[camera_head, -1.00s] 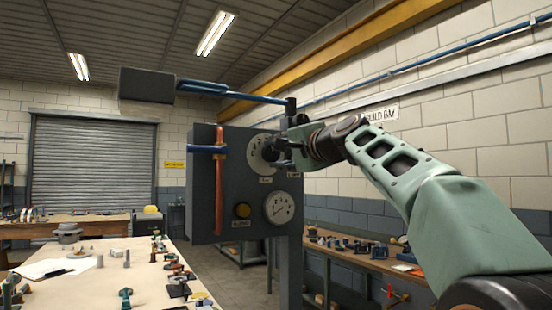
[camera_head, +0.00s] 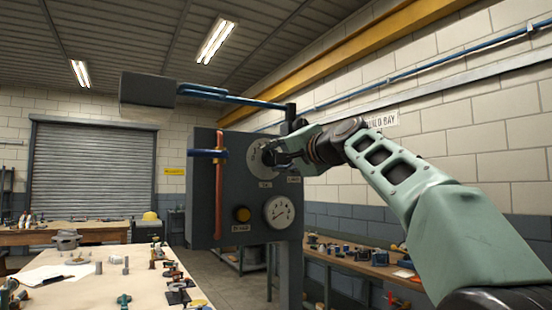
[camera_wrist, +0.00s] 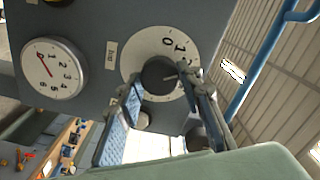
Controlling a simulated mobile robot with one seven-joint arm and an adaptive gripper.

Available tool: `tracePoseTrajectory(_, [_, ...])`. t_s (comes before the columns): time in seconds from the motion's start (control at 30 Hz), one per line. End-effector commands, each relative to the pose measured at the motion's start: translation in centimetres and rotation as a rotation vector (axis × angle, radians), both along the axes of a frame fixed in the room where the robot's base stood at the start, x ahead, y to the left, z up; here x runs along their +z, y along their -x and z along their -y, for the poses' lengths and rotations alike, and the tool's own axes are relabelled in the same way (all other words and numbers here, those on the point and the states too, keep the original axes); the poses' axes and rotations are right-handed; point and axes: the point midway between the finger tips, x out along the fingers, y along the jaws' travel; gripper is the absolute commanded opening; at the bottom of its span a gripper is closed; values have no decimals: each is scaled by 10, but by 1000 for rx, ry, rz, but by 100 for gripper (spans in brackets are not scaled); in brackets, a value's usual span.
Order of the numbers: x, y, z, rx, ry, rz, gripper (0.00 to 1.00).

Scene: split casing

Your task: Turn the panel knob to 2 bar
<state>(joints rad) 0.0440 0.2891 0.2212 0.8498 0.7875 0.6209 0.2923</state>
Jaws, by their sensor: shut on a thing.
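The dark panel knob (camera_wrist: 158,75) sits at the centre of a white dial plate (camera_wrist: 136,63) with 0 and 1 printed along its upper edge. A thin pale mark on the knob points right, toward the dial's right side, partly behind a finger. My gripper (camera_wrist: 168,92) has its fingers on either side of the knob and is shut on it. In the head view my gripper (camera_head: 272,154) is at the panel's dial plate (camera_head: 258,165) and hides the knob.
A bench with small parts (camera_head: 350,258) is at the right, and a cluttered table (camera_head: 110,285) at the lower left.

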Motion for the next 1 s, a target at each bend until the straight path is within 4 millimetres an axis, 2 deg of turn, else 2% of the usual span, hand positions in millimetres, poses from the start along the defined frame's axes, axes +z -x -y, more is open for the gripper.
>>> tracePoseTrajectory(0.03, [1, 0, 0, -1, -2, 2, 37])
tracePoseTrajectory(0.17, [1, 0, 0, 0, -2, 1, 51])
tracePoseTrajectory(0.57, [1, 4, 3, -1, -2, -1, 51])
tracePoseTrajectory(0.77, [1, 22, 15, -3, -2, 1, 51])
tracePoseTrajectory(1.0, [1, 56, 39, -4, 1, 1, 51])
